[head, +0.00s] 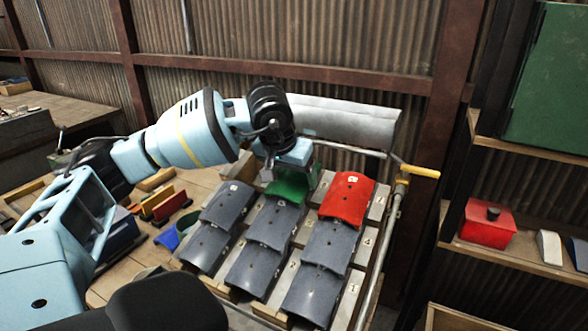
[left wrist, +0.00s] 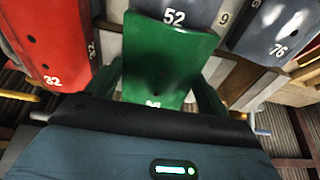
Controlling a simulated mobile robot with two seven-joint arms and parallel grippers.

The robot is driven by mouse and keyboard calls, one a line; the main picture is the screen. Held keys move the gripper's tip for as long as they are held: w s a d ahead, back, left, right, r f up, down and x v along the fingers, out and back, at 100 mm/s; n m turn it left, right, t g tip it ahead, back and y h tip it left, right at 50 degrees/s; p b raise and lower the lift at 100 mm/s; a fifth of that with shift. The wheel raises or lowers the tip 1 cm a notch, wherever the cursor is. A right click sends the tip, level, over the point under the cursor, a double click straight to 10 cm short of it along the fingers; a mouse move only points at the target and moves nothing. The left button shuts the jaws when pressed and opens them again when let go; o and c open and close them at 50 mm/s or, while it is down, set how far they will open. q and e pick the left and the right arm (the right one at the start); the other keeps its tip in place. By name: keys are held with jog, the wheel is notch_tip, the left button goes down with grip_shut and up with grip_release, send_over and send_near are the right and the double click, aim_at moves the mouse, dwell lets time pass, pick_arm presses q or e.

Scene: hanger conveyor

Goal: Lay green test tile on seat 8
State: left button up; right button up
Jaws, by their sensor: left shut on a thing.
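The green tile (head: 290,187) is at the top of the middle column of the sloping rack (head: 366,240). My left gripper (head: 289,165) is shut on its upper end. In the left wrist view the green tile (left wrist: 165,55) lies between my fingers, its far edge by a grey tile marked 52 (left wrist: 190,12). I cannot tell whether it touches the rack or that tile. A seat number 9 (left wrist: 224,18) shows on the rack; I cannot make out an 8. My right gripper is out of view.
A red tile (head: 346,200) tops the right column, close beside the green one. A grey tile (head: 229,203) tops the left column. A grey ridge piece (head: 345,122) and a rail with a yellow handle (head: 419,171) stand behind. Coloured pieces (head: 165,205) lie on the bench left.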

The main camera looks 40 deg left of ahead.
aim_at(286, 184)
pick_arm(q)
jog(key=shift+f, duration=0.15)
jog(key=o, duration=1.1)
jog(key=v, duration=0.6)
jog(key=shift+s, duration=0.1)
jog(key=shift+v, duration=0.9)
jog(key=shift+f, duration=0.1)
